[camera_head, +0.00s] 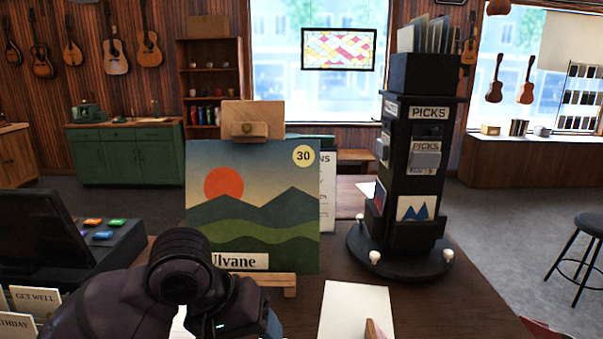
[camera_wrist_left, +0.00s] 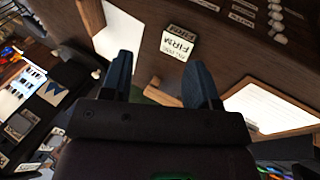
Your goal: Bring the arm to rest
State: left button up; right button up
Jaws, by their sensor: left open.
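My left arm comes in at the bottom left of the head view, bent in front of the counter. Its dark gripper (camera_head: 258,322) points down and away, in front of the lower edge of the landscape picture, and its tips are partly cut off there. In the left wrist view the two blue-grey fingers of my left gripper (camera_wrist_left: 160,72) stand apart with nothing held between them. My right arm and gripper are not in view.
A landscape picture (camera_head: 252,238) stands on a wooden easel (camera_head: 289,284) close beyond my left gripper. A dark picks rack (camera_head: 399,265) stands to its right, with a white sheet (camera_head: 352,306) nearer. A dark screen (camera_head: 38,238) and cards (camera_head: 38,300) are at left. A small FIRM box (camera_wrist_left: 180,46) shows beyond my fingers.

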pick_arm(q)
jog(key=s+a+f+t, duration=0.1)
jog(key=s+a+f, duration=0.25)
jog(key=f, duration=0.25)
jog(key=s+a+f+t, duration=0.2)
jog(key=a+f, duration=0.2)
jog(key=f, duration=0.3)
jog(key=s+a+f+g+y, duration=0.1)
jog(key=s+a+f+y, duration=0.6)
jog(key=s+a, duration=0.6)
jog(key=w+f+t+h+b, duration=0.1)
jog(key=w+f+t, duration=0.2)
jog(key=f, duration=0.4)
jog(key=w+f+t+b, duration=0.1)
jog(key=w+f+t, duration=0.3)
jog(key=f, duration=0.3)
jog(key=shift+w+f+m+t+h+b, duration=0.15)
jog(key=shift+m+t+h+b, duration=0.25)
